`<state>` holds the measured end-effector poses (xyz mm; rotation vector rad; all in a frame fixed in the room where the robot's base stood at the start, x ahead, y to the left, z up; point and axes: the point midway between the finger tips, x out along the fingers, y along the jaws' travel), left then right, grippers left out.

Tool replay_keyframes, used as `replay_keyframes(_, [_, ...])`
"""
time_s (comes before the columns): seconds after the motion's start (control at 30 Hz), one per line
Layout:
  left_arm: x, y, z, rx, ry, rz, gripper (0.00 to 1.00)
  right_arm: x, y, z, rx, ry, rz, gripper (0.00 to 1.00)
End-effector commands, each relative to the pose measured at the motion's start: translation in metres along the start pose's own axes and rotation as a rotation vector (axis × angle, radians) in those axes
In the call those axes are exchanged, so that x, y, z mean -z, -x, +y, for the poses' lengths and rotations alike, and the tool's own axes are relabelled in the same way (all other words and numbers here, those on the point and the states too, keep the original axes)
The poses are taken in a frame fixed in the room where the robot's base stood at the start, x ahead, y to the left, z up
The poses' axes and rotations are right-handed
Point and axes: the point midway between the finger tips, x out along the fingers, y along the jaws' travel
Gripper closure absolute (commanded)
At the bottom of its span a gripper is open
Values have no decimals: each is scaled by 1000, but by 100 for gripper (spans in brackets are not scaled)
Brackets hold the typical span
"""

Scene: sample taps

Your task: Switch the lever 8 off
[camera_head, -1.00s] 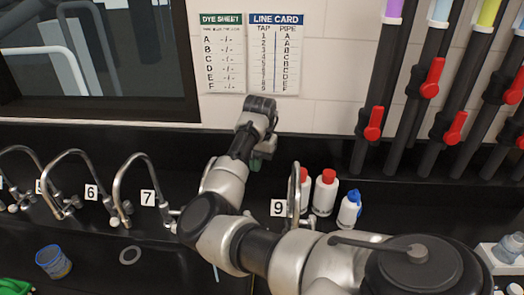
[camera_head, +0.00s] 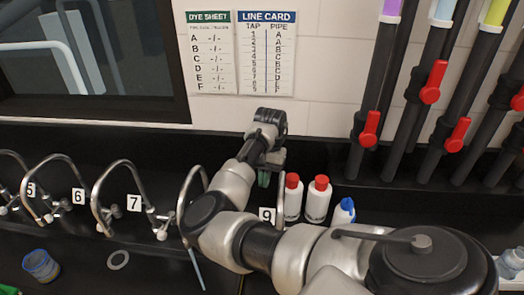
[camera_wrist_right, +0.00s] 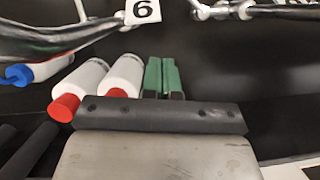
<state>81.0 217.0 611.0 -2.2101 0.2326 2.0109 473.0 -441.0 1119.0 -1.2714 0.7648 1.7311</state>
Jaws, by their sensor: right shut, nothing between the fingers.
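A steel tap (camera_head: 188,172) arches between the number 7 label (camera_head: 134,202) and the number 9 label (camera_head: 267,215). By its position it is tap 8. Its label and lever are hidden behind my right arm. My right gripper (camera_head: 264,179) has green fingers and is above the counter behind the 9 label, close to the red-capped bottles. In the right wrist view the gripper (camera_wrist_right: 163,76) is shut and empty. The 9 label (camera_wrist_right: 142,11) shows upside down there, with metal tap parts (camera_wrist_right: 222,10) beside it; I cannot tell which tap they belong to. My left gripper is not in view.
Two white bottles with red caps (camera_head: 318,200) and a blue-capped bottle (camera_head: 343,212) stand right of the 9 label. Taps 5 and 6 are at left. A blue-rimmed cup (camera_head: 41,266) and a ring (camera_head: 118,260) lie in front. Pipes with red levers (camera_head: 368,128) rise at right.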

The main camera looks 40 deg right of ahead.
Motion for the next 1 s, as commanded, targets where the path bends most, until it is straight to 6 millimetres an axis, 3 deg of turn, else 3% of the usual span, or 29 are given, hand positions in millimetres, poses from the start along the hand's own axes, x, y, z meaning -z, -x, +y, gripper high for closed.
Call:
replay_keyframes(0.33, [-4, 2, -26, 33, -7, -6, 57, 0, -9, 0, -3, 1, -1, 100])
replay_keyframes(0.53, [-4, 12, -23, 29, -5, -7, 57, -2, -40, 0, -3, 2, -5, 100])
replay_keyframes(0.8, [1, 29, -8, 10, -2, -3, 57, -2, -98, 0, -1, 2, -4, 100])
replay_keyframes(1.0, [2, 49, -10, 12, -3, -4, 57, -27, -110, -1, 0, 2, -1, 100])
